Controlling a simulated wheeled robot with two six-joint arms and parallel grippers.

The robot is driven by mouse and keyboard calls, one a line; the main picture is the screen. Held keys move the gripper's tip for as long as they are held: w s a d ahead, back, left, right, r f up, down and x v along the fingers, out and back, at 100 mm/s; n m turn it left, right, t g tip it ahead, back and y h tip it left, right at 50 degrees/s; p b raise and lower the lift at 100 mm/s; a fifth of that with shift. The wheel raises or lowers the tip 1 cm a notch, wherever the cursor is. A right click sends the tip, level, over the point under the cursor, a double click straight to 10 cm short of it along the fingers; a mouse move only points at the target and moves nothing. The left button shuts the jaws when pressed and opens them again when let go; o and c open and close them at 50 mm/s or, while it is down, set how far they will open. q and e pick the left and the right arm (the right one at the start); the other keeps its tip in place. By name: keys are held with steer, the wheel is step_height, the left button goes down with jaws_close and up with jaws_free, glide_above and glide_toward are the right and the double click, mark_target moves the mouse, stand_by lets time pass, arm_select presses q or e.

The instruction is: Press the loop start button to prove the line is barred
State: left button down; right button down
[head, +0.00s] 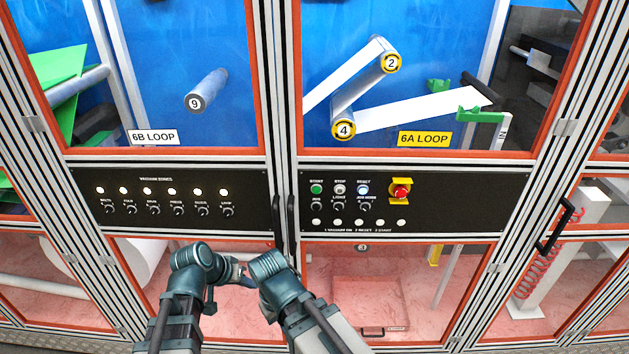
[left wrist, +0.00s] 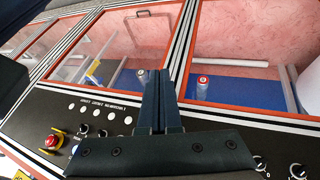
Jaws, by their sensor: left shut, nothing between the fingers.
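The green START button (head: 316,189) is at the top left of the right-hand black panel (head: 440,210), under the 6A LOOP window. The STOP button (head: 339,189) and the lit RESET button (head: 363,190) sit to its right. My left gripper (head: 240,268) is low in front of the cabinet, below and left of START and apart from it. In the left wrist view its fingers (left wrist: 162,78) are shut and empty, and the panel appears upside down behind it. START is not visible there; the gripper body covers part of the panel. My right gripper is not discernible.
A red emergency stop (head: 401,192) in a yellow guard is right of RESET and also shows in the left wrist view (left wrist: 50,143). Small selector knobs and a row of white lamps sit below the buttons. A vacuum zones panel (head: 240,210) is on the left. Black door handles (head: 291,220) stand between the panels.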

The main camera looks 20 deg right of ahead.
mark_target(316, 190)
arm_select(q)
steer(key=w+d+r+m+t+h, duration=0.1)
steer(key=w+d+r+t+h, duration=0.1)
steer(key=d+r, duration=0.4)
steer(key=w+d+r+m+t+h, duration=0.1)
steer(key=w+d+r+h, duration=0.3)
steer(key=d, duration=0.8)
step_height(316, 190, up, 3)
steer(key=shift+d+f+t+h, duration=0.15)
steer(key=shift+d+t+h, duration=0.05)
steer(key=shift+t+h, duration=0.45)
steer(key=shift+w, duration=0.1)
steer(key=shift+w+d, duration=0.4)
steer(key=shift+w, duration=1)
steer(key=shift+w+d, duration=0.4)
steer(key=shift+w, duration=1)
steer(key=shift+w+d, duration=0.4)
steer(key=shift+w, duration=1)
steer(key=shift+w+d, duration=0.1)
steer(key=shift+w, duration=0.3)
